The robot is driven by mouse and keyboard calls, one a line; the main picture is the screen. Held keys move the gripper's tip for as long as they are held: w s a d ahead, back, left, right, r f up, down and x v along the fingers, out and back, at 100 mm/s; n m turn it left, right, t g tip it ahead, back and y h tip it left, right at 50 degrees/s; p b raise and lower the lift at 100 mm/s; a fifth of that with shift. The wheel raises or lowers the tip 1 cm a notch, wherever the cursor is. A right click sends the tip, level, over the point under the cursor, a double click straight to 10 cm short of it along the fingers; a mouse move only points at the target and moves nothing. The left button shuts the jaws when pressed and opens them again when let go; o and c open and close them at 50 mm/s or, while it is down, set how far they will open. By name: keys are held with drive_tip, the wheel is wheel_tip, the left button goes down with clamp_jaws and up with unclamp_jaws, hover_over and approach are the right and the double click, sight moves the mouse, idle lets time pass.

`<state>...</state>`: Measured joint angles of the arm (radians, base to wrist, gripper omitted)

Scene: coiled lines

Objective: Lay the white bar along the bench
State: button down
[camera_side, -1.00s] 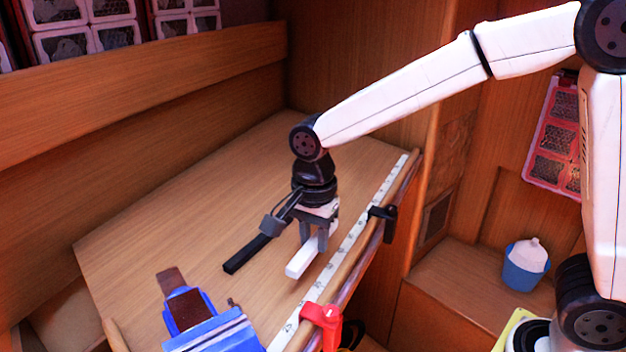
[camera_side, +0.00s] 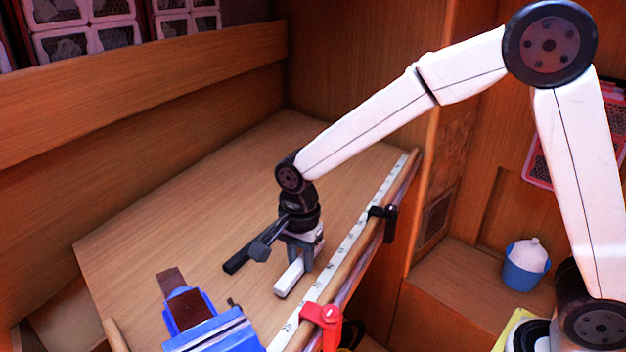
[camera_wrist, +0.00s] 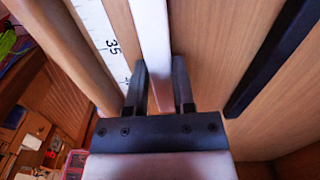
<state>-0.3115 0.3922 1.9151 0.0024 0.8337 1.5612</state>
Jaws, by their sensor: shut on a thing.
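The white bar (camera_side: 289,277) is at the front part of the wooden bench (camera_side: 190,215), beside the white ruler strip on the bench's edge. My gripper (camera_side: 295,262) is shut on it, with one dark finger on each side. In the wrist view the bar (camera_wrist: 152,40) runs away from between my fingertips (camera_wrist: 160,85), roughly in line with the ruler strip (camera_wrist: 100,35). The bar is close to the bench top; I cannot tell whether it touches. Its rear part is hidden by my gripper in the side view.
A black bar (camera_side: 237,261) lies left of my gripper. A blue vise (camera_side: 205,325) stands at the front left. A red clamp (camera_side: 325,322) and a black clamp (camera_side: 384,220) sit on the ruler edge. The bench behind my gripper is clear.

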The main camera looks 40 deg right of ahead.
sight(301, 261)
drive_tip(key=shift+f, duration=0.35)
drive_tip(key=shift+c, duration=2.3)
unclamp_jaws()
drive_tip(key=shift+r, duration=0.15)
wheel_tip(301, 261, up, 12)
